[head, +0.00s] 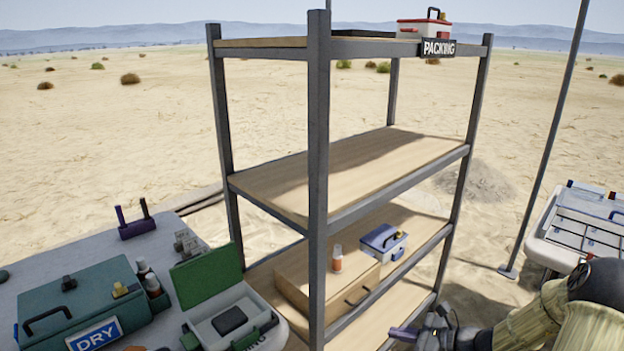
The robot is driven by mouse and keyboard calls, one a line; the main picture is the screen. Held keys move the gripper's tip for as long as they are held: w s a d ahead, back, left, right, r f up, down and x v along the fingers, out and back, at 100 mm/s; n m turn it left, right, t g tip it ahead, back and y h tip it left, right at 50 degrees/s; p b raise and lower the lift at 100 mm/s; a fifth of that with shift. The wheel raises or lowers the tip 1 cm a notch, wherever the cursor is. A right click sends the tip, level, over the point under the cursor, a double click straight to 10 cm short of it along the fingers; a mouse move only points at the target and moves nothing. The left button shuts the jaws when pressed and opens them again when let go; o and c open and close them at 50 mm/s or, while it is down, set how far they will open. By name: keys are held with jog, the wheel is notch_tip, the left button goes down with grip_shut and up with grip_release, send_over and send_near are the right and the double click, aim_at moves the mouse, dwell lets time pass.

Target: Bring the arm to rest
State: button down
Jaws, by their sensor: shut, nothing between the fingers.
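My arm reaches in from the lower right in the head view, covered in a tan sleeve. My gripper (408,334) is at the bottom edge, in front of the shelf's lower right side. It is shut and holds nothing that I can see.
A metal shelf rack (318,180) with wooden boards stands in the centre. A grey table (90,252) at left carries a green DRY case (75,300) and an open green-lidded box (208,280). A white tray table (548,235) stands right. A thin pole (545,150) rises near my arm.

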jog(key=s+a+r+n+g+h, duration=0.2)
jog(key=s+a+n+g+h, duration=0.5)
jog(key=s+n, duration=0.65)
jog(key=s+a+r+n+t+h, duration=0.15)
jog(key=s+r+n+h, duration=0.35)
jog(key=n, duration=0.6)
notch_tip(320, 180, up, 29)
jog(key=w+y+p, duration=0.1)
jog(key=p, duration=2.8)
jog(key=shift+w+r, duration=0.2)
jog(key=shift+w, duration=0.05)
jog(key=shift+a+m, duration=0.1)
jog(key=shift+m, duration=0.15)
jog(key=shift+w, duration=0.15)
